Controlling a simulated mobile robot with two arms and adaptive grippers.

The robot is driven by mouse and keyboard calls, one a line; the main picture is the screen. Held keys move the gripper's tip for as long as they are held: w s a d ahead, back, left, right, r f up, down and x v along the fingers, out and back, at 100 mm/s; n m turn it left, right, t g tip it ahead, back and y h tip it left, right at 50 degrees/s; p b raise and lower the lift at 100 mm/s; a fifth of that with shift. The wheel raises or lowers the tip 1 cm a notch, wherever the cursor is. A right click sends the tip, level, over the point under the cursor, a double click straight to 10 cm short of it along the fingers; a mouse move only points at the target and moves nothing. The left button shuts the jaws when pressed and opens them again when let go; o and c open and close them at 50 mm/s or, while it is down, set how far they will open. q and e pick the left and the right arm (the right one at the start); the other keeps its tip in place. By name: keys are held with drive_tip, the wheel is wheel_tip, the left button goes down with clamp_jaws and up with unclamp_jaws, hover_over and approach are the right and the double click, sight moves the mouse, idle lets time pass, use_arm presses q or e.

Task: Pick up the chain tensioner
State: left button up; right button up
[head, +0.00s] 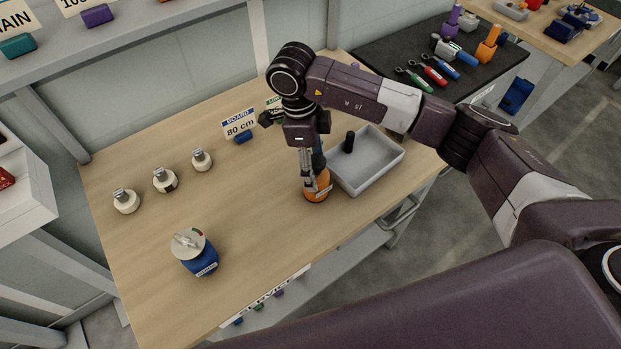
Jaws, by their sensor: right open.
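My right gripper (309,168) points straight down over the table and is open. Directly below it stands an object with a round orange base (317,194) and a pale label. Its upper part is between or just behind the fingers and partly hidden, so I cannot tell whether they touch it. I cannot read the label well enough to tell whether this is the chain tensioner. A blue-based object (199,262) with a grey disc on top stands at the front left of the table. My left gripper is not in view.
A grey tray (372,173) holding a dark cylinder (349,141) stands just right of the gripper. Several cream jars (164,181) line the left side. A "BOARD 80 cm" sign (239,127) stands behind. The wooden table (250,225) is clear in the front middle.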

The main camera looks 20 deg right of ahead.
drive_tip(key=shift+s+d+f+p, duration=0.15)
drive_tip(key=shift+f+p, duration=0.25)
drive_tip(key=shift+s+d+f+p, duration=0.1)
drive_tip(key=shift+f+p, duration=0.25)
drive_tip(key=f, duration=0.1)
drive_tip(key=f+p, duration=0.1)
drive_tip(key=f, duration=0.1)
drive_tip(key=shift+w+f, duration=0.2)
drive_tip(key=shift+f, duration=0.25)
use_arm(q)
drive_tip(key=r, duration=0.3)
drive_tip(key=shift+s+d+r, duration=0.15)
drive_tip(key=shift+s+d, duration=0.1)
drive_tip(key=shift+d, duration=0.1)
use_arm(e)
drive_tip(key=c, duration=1.7)
